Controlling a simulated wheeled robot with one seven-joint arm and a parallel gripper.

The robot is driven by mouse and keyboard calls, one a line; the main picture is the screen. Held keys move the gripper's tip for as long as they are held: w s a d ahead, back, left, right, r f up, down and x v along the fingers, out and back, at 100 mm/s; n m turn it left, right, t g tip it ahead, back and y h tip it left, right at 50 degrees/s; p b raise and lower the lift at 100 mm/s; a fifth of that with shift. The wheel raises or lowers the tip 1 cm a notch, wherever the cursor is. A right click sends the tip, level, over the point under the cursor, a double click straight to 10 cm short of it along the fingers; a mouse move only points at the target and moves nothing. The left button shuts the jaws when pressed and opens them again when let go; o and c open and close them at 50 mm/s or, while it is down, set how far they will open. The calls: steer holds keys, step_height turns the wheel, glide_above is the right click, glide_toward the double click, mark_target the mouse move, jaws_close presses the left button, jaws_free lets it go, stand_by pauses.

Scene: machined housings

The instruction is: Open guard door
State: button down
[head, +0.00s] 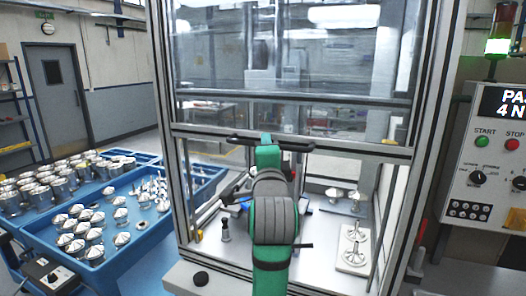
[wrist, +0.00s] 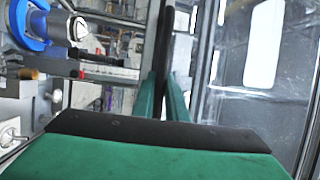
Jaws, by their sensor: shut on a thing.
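The guard door (head: 350,60) is a clear sliding panel in an aluminium frame at the front of the machine. It stands partly raised, with an open gap below its bottom rail. Its dark handle (head: 215,138) runs along that rail. My gripper (head: 267,139) is shut on the handle near its middle; my green and grey arm hides part of the opening. In the wrist view, the green fingers (wrist: 166,95) close around the dark handle bar (wrist: 168,45), and the clear door panel (wrist: 235,95) is to the right.
Inside the machine are metal parts on a pale plate (head: 352,262) and a blue-and-grey device (wrist: 45,22). Blue trays (head: 95,275) of metal housings stand at left. A control panel (head: 495,150) with a green-lit signal lamp (head: 498,46) is at right.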

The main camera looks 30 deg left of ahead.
steer(key=shift+s, duration=0.1)
steer(key=c, duration=1.8)
jaws_free()
steer(key=shift+o, duration=0.2)
steer(key=v, duration=1)
steer(key=shift+s+d, duration=0.2)
steer(key=shift+s, duration=0.1)
steer(key=shift+f, duration=0.1)
